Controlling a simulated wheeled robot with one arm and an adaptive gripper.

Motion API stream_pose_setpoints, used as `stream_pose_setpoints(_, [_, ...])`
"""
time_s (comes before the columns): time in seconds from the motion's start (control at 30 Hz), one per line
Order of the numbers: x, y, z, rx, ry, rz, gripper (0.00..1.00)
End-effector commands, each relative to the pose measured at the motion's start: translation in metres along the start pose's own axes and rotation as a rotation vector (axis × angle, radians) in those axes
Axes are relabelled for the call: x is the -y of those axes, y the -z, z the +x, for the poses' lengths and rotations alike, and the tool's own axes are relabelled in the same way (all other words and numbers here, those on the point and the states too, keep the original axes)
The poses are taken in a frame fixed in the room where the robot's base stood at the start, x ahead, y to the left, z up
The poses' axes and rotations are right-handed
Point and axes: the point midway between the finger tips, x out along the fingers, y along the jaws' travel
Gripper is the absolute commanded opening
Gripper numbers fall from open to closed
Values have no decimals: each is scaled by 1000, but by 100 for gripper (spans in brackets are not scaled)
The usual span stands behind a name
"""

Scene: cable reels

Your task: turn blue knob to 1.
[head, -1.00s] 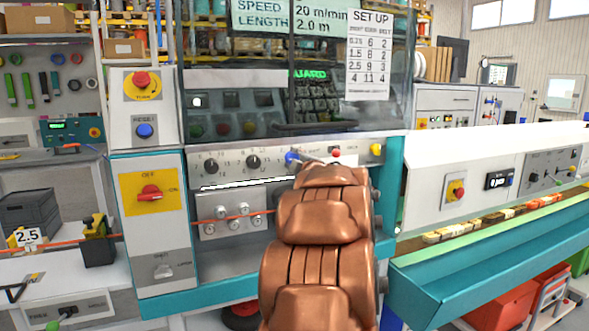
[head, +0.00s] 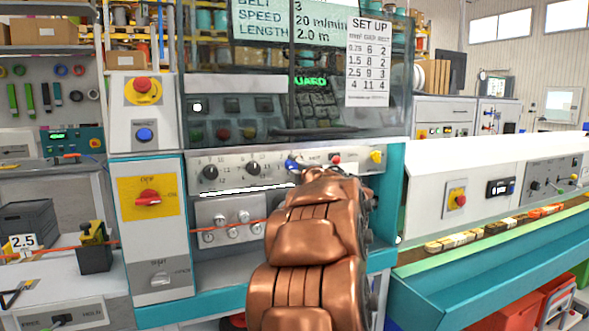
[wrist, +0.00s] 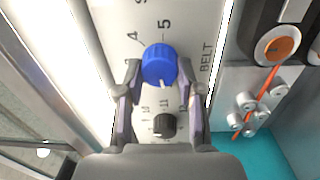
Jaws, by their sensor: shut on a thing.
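The blue knob (head: 291,164) is on the grey front panel (head: 222,172) of the machine, to the right of two black knobs. In the wrist view the blue knob (wrist: 160,62) sits between the fingertips of my gripper (wrist: 160,72), one on each side. My gripper is shut on it. A white mark on the knob points toward the bottom of the wrist picture. The printed 4 and 5 and the word BELT show around it. The other numbers of its scale are hidden or unclear. In the head view my copper-coloured arm hides my fingers.
A black knob (wrist: 164,124) lies close to the fingers in the wrist view. Small red (head: 335,159) and yellow (head: 376,157) controls sit right of the blue knob. A glass guard (head: 300,70) stands above the panel. Metal rollers (head: 232,224) are below it.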

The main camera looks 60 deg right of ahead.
Motion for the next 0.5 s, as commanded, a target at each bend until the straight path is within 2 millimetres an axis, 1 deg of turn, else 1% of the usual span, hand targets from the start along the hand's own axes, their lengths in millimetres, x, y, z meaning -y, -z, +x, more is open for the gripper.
stream_pose_setpoints(0.1, [1,0,0,1,1,-1,3])
stream_pose_setpoints(0.13, [1,0,0,1,1,0,41])
stream_pose_setpoints(0.33, [0,0,0,0,1,0,62])
stream_pose_setpoints(0.37, [0,0,0,0,1,0,63])
stream_pose_setpoints(0.5, [0,0,0,0,0,0,63])
